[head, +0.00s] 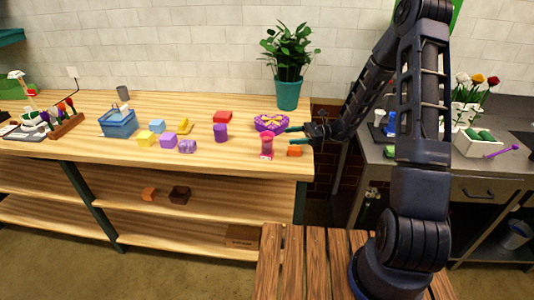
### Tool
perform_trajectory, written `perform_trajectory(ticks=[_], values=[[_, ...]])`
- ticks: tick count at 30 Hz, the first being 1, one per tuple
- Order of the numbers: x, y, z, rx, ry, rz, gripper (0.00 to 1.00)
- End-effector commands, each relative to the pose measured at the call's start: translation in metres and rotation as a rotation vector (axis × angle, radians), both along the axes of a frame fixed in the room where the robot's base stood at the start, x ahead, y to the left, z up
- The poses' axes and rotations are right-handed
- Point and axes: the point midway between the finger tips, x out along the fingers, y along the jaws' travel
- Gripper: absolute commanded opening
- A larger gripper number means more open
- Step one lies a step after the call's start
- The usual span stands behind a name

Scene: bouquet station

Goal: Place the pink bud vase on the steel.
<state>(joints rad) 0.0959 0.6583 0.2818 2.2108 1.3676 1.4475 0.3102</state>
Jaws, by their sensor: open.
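The pink bud vase (266,146) stands upright near the front right edge of the wooden counter. My gripper (288,136) reaches in from the right with its teal fingers apart. It is open and empty, and its fingertips appear just to the right of the vase. The steel (440,178) is the grey worktop at the right, partly hidden by my arm.
A potted plant (288,93) stands behind. A white planter (466,142) and a purple tool (501,152) are on the steel.

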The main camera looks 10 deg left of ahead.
Motion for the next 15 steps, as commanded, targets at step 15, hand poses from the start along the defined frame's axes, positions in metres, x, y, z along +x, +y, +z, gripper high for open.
perform_trajectory(ticks=[15], values=[[-0.013, 0.050, -0.002, 0.005, 0.010, -0.003, 0.65]])
